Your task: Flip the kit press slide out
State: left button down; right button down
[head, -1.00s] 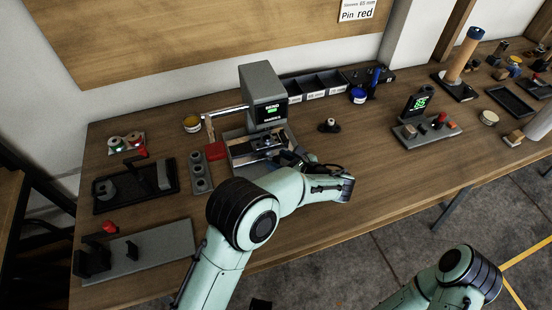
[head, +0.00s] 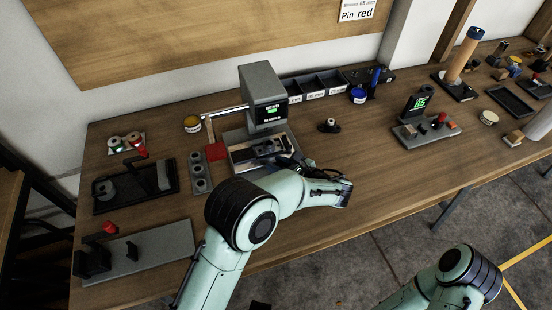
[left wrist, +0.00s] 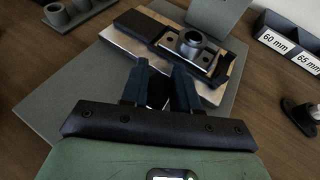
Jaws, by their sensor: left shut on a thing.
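The kit press (head: 263,97) stands upright at the back of the bench with a lit green sign. Its slide, a pale metal plate (head: 248,163) with dark fixtures, lies at the front of the press. In the left wrist view the slide (left wrist: 133,49) carries a dark block and a grey ring-shaped part (left wrist: 190,44). My left gripper (head: 284,160) is at the slide's front right. In the left wrist view its fingers (left wrist: 160,82) are shut on a dark part at the slide's near edge, mostly hidden between them. My right gripper is out of view.
A small knobbed part (head: 329,126) stands to the right. The bench front right of my arm is clear.

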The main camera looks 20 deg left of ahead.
pick_arm(q)
jog(key=s+d, duration=0.3)
jog(key=s, duration=0.2)
jog(key=s+d, duration=0.2)
jog(key=s, duration=0.1)
jog(key=shift+d+p, duration=0.3)
jog(key=shift+p, duration=0.05)
jog(key=shift+s, duration=0.15)
jog(key=c, duration=0.9)
grip_release()
jog(key=shift+s+d, duration=0.1)
jog(key=shift+s, duration=0.05)
jog(key=shift+d+r, duration=0.15)
jog(key=shift+d, duration=0.15)
jog(key=v, duration=1.2)
jog(key=shift+s+d+r, duration=0.1)
jog(key=shift+s+d, duration=0.15)
jog(key=shift+s, duration=0.05)
